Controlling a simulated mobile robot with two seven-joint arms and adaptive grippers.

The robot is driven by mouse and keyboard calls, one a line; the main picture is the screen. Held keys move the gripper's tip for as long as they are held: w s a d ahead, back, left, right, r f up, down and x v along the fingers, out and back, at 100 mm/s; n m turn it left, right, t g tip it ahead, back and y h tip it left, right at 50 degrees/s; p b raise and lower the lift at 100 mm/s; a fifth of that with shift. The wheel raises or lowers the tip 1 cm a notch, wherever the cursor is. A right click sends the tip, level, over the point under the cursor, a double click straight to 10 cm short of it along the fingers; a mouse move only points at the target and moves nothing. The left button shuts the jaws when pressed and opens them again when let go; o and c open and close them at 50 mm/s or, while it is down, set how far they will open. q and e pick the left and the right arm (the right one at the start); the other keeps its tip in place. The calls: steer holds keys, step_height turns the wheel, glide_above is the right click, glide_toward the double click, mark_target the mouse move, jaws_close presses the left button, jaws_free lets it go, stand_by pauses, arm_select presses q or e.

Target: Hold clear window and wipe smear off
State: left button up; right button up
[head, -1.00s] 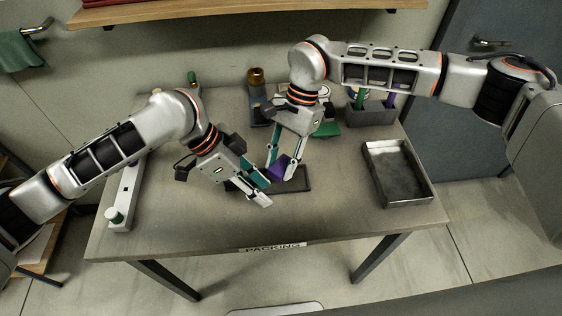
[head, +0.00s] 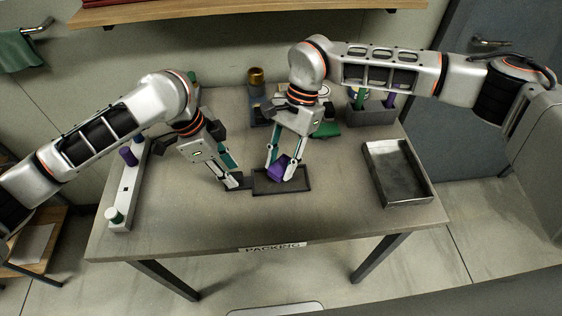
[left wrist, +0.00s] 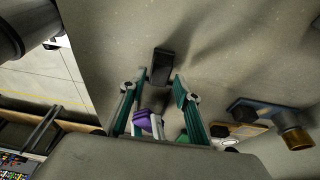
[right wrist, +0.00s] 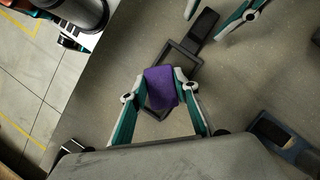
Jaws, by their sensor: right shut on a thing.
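The window (head: 298,188) is a flat, dark-framed pane lying on the table, with a dark handle (head: 237,181) on its left side. It also shows in the right wrist view (right wrist: 186,56). I cannot make out a smear. My left gripper (head: 233,186) is open with its fingers around the handle's end; the handle also shows in the left wrist view (left wrist: 162,66), ahead of the spread fingers. I cannot tell whether the cloth touches the pane.
A metal tray (head: 424,200) stands at the right. A grey bin (head: 372,114) with coloured items is at the back right. A pale rail (head: 127,190) with coloured knobs runs along the left edge. A brown cylinder (head: 256,77) stands at the back. The front of the table is clear.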

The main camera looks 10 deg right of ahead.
arm_select(q)
steer(key=shift+x, duration=1.2)
jaws_close()
